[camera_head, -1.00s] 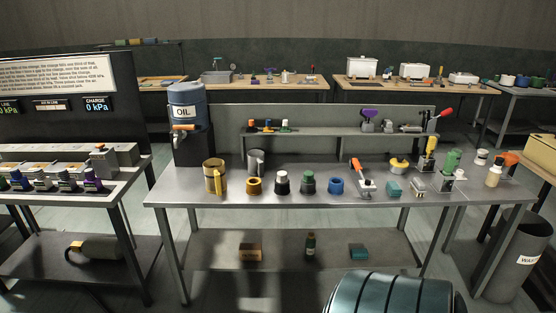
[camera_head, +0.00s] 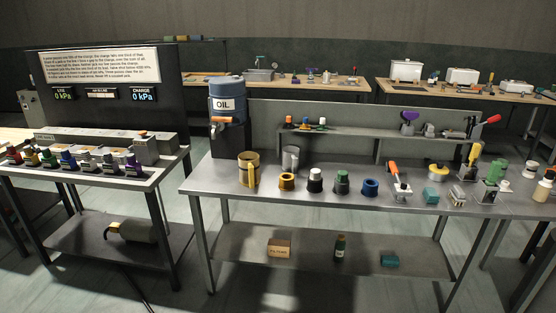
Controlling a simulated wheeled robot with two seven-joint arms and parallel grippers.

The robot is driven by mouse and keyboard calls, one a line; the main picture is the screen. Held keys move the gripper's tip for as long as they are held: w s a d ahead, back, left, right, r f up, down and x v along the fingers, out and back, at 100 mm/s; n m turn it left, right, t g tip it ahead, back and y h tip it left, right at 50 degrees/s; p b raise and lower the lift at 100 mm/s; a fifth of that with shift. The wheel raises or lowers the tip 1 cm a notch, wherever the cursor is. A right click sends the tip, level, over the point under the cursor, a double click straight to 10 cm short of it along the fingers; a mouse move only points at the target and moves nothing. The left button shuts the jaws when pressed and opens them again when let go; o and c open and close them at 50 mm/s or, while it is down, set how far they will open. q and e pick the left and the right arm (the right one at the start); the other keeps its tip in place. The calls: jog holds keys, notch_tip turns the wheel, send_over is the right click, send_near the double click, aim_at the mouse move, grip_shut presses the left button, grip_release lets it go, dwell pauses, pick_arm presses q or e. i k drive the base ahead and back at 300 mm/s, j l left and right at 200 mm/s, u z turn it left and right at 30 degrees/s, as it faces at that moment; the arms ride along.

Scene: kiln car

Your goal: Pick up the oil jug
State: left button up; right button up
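A brass-yellow jug with a handle (camera_head: 249,168), which looks like the oil jug, stands upright on the left part of the grey metal bench (camera_head: 215,184). Behind it to the left, a blue drum labelled OIL (camera_head: 226,88) with an orange-handled tap (camera_head: 221,120) sits on a dark stand (camera_head: 230,143). A grey metal cup (camera_head: 290,158) stands just right of the jug. Neither of my grippers is in view, and nothing touches the jug.
Right of the jug stand a brass ring (camera_head: 287,182), white-topped (camera_head: 315,181) and green (camera_head: 342,182) containers and a blue ring (camera_head: 371,188). A left table (camera_head: 85,183) holds several coloured valves. A gap of floor separates the tables. A low shelf (camera_head: 310,250) holds a box (camera_head: 279,248).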

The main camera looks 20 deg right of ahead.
aim_at(248, 162)
jog(key=i+j+z, duration=0.1)
jog(key=i+j, duration=0.2)
jog(key=i+j+z, duration=0.1)
jog(key=i+j, duration=0.15)
jog(key=i+j+z, duration=0.1)
jog(key=i+j, duration=0.15)
jog(key=j, duration=0.2)
jog(key=i+j, duration=0.25)
jog(key=j, duration=0.15)
jog(key=i+j+z, duration=0.15)
jog(key=j, duration=0.25)
jog(key=i+j+z, duration=0.1)
jog(key=i+j, duration=0.2)
jog(key=j, duration=0.1)
